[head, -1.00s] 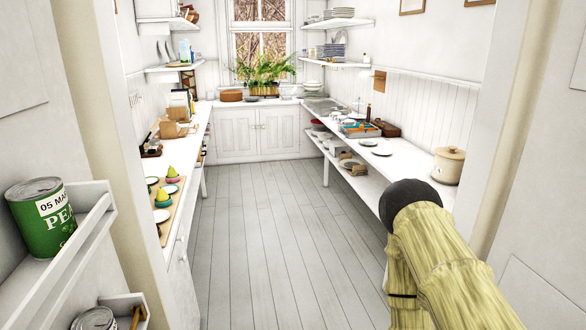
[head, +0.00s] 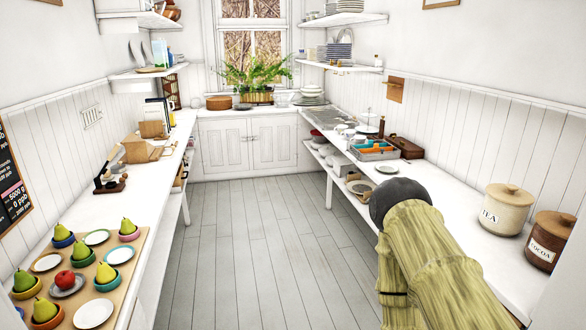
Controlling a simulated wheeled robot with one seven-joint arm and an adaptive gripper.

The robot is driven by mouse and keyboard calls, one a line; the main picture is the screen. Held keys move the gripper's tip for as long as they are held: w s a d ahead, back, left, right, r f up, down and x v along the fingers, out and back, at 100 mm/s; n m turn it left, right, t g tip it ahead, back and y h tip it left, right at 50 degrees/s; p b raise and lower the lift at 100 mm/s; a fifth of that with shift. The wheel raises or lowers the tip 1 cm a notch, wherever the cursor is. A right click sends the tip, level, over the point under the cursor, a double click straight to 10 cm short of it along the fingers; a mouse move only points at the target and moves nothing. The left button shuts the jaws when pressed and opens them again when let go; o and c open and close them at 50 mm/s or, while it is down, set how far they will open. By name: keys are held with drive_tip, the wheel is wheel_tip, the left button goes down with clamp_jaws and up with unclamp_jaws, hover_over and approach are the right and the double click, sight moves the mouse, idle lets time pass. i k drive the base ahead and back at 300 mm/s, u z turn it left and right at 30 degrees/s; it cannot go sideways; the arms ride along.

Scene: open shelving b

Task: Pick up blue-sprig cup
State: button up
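I cannot make out a cup with a blue sprig in the head view. Several small pale pieces of crockery (head: 345,131) stand toward the far end of the right counter, too small to tell apart. My arm, in a pale yellow-green cover with a dark rounded joint, fills the lower right and hides part of the right counter and the shelf below it. My gripper is not visible.
The wooden floor (head: 250,230) between the counters is clear. On the left counter, a board (head: 131,262) holds pears in bowls and plates. The right counter (head: 455,215) bears a tea canister (head: 507,212), a cocoa canister (head: 548,243) and a blue-orange tray (head: 375,153). Plants stand by the window.

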sight(348, 135)
drive_tip(key=z, duration=0.15)
drive_tip(key=i, duration=1.65)
drive_tip(key=z, duration=0.4)
drive_tip(key=i, duration=1.25)
drive_tip(key=z, duration=0.15)
